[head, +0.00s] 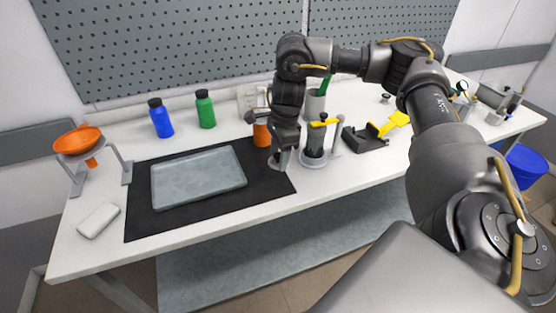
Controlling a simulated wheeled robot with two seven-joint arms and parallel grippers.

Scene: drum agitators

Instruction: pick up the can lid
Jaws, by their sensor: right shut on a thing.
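My right gripper (279,160) points down at the right edge of the black mat (140,215). It is shut on a small grey piece at its fingertips, which I take to be the can lid (275,164). The fingers hide most of this piece, and I cannot tell whether it still touches the table or mat. My left gripper is out of view.
A grey tray (198,178) lies on the mat. An orange container (262,133) and a dark cylinder on a grey stand (314,145) are close to the gripper. Blue (161,120) and green (205,110) bottles stand behind. An orange funnel (78,140) is at left.

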